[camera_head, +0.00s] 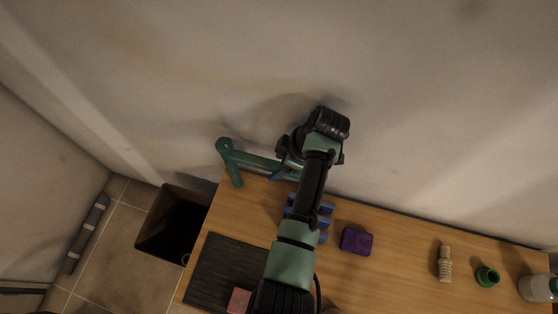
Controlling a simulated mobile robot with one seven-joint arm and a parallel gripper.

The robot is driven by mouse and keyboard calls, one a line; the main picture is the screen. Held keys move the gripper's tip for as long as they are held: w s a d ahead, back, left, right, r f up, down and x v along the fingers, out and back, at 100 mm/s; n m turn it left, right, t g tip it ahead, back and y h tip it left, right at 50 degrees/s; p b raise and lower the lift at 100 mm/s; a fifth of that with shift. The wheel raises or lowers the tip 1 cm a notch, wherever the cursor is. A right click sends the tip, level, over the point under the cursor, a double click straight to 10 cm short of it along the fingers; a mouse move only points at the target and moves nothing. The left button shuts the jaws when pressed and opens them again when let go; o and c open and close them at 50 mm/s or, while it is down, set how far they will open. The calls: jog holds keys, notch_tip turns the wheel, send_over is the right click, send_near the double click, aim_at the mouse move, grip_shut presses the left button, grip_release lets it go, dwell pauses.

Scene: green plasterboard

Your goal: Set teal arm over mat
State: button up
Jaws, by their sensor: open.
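The teal arm (257,161) is a bar on a teal upright post (234,172) at the back left of the table. It points right along the wall, away from the mat. Its right end is partly hidden by my arm. The dark ribbed mat (222,262) lies at the table's front left, in front of the post. My gripper (284,168) is by the right part of the teal bar, mostly hidden behind my own wrist. It is open; whether it touches the bar cannot be told.
A pink block (238,300) lies at the mat's lower right. A blue object (324,221) is partly hidden behind my arm. A purple box (356,241), a beige ridged piece (445,264), a green cap (487,276) and a clear jar (537,288) stand rightward. A dark bin (172,222) stands left.

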jog(key=shift+c, duration=0.2)
grip_shut()
dwell(1.3)
